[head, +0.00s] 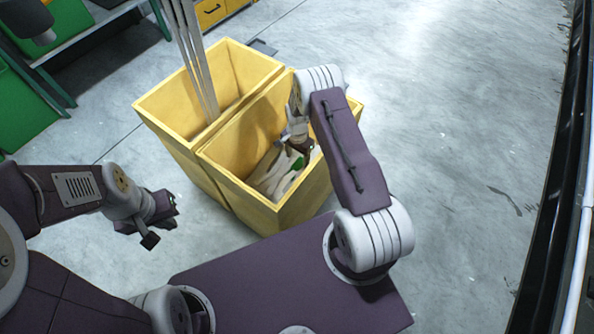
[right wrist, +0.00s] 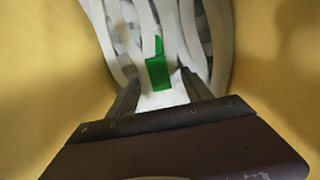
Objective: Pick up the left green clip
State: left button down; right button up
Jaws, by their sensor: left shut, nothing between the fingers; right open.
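A green clip (right wrist: 158,70) sits on pale webbing (right wrist: 215,45) inside the front yellow bin, just ahead of and between my right fingers in the right wrist view. My right gripper (right wrist: 160,92) is open and reaches down into that bin. In the head view a bit of green (head: 288,182) shows among the webbing (head: 268,172); my right arm hides part of the bin's inside. I cannot tell from these views whether there is a second clip. My left gripper (head: 150,222) is shut and empty, over the floor left of the bins.
The front yellow bin (head: 240,187) has its walls close around my right gripper. Green bins (head: 30,110) and a shelf stand at upper left. Floor at right is clear.

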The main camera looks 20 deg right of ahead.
aim_at(297, 166)
jog(key=f+b, duration=0.1)
jog(key=f, duration=0.1)
jog(key=f+b, duration=0.2)
jog(key=f, duration=0.1)
jog(key=shift+s+a+f, duration=0.25)
jog(key=shift+s+f, duration=0.05)
jog(key=shift+f, duration=0.05)
jog(key=shift+r, duration=0.15)
grip_shut()
